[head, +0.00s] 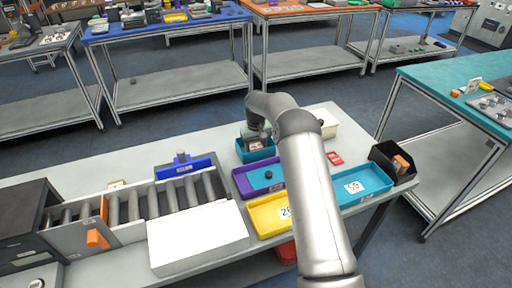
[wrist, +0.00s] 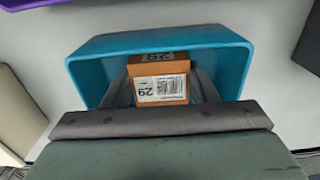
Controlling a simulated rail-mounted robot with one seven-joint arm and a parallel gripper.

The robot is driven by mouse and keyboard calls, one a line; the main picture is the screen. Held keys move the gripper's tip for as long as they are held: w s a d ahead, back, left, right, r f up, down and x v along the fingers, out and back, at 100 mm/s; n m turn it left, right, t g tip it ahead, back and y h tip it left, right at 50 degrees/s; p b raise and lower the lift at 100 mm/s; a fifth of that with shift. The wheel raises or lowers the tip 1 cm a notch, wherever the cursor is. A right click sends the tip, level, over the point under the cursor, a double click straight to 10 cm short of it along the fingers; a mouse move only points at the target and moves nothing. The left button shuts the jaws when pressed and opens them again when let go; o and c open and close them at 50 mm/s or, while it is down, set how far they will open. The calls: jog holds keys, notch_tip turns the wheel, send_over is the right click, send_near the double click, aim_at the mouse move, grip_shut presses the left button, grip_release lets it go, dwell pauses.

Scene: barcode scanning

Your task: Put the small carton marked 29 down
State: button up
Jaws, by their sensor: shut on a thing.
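The small carton marked 29 (wrist: 158,82) is orange-brown with a white barcode label, and shows in the wrist view. My gripper (wrist: 160,88) is shut on it, with one dark finger on each side. The carton is over or inside a teal bin (wrist: 90,63); I cannot tell whether it touches the bin's floor. In the head view my gripper (head: 257,143) is at the teal bin (head: 264,155) at the back of the table, partly hidden by my arm.
A purple bin (head: 243,187), a yellow bin (head: 262,226) and a teal bin marked 59 (head: 378,196) stand nearer. A black bin (head: 382,157) holds an orange item. A red item (head: 334,158) lies on the table.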

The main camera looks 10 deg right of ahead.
aim_at(256, 148)
jog(key=o, duration=1)
jog(key=shift+f, duration=0.1)
jog(key=shift+o, duration=0.2)
notch_tip(256, 148, up, 13)
jog(key=b, duration=0.1)
jog(key=s+a+r, duration=0.2)
jog(key=s+r, duration=0.5)
jog(key=s, duration=0.3)
jog(key=s+d+f+m, duration=0.1)
jog(key=s+f+m, duration=0.1)
jog(key=s, duration=3.5)
jog(key=shift+s+d+f, duration=0.2)
